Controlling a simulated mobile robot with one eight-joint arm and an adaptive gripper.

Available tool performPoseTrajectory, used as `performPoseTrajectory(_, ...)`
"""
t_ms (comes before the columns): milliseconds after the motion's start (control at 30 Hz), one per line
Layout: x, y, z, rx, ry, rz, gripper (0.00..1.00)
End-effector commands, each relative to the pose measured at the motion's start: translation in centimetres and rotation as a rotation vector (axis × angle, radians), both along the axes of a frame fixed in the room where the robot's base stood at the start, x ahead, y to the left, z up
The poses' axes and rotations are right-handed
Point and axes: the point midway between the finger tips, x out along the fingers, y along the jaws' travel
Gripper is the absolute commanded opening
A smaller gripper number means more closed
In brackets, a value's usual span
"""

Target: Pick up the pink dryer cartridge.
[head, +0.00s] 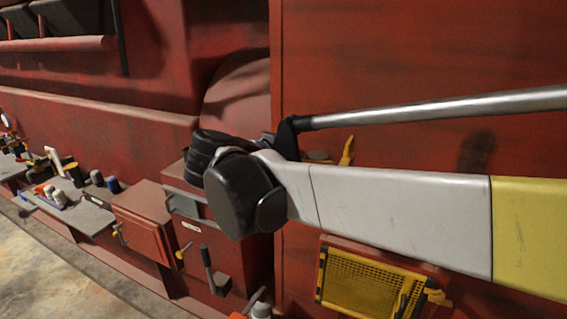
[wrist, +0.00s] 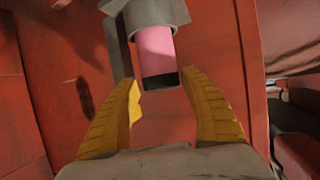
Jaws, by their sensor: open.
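The pink dryer cartridge (wrist: 156,50) shows in the wrist view, with a black lower end. Its upper part sits in a grey collar (wrist: 150,14) at the top of the picture. My gripper (wrist: 159,84) is open, its two yellow fingers coming up from below. The fingertips appear on either side of the cartridge's black end, with a gap visible on each side. I cannot tell how far apart in depth they are. In the head view the cartridge is not visible; a yellow piece, perhaps a finger of mine, shows behind my arm.
A red wall stands behind the cartridge. In the head view, a yellow mesh basket (head: 366,284) is low on the right. A grey bench (head: 92,217) with several small items and a red box (head: 150,215) are at left. Concrete floor (head: 50,275) is clear at lower left.

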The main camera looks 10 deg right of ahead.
Motion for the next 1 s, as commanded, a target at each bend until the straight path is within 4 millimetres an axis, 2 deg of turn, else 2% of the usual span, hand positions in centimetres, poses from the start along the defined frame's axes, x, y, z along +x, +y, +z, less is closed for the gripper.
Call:
performPoseTrajectory(100, 0.9, -1.4, -0.6, 0.0, 0.0, -0.002, 0.53)
performPoseTrajectory(200, 1.4, -1.9, -1.0, 0.0, 0.0, -0.001, 0.53)
performPoseTrajectory(433, 1.4, -1.9, -1.1, -0.001, 0.001, 0.0, 0.53)
performPoseTrajectory(567, 1.4, -1.9, -1.1, -0.001, 0.001, 0.0, 0.15)
performPoseTrajectory(600, 1.4, -1.9, -1.1, 0.0, 0.001, 0.0, 0.08)
performPoseTrajectory(867, 1.4, -1.9, -1.0, 0.0, 0.0, 0.0, 0.08)
performPoseTrajectory(1000, 1.4, -1.9, -0.2, 0.0, 0.0, 0.001, 0.08)
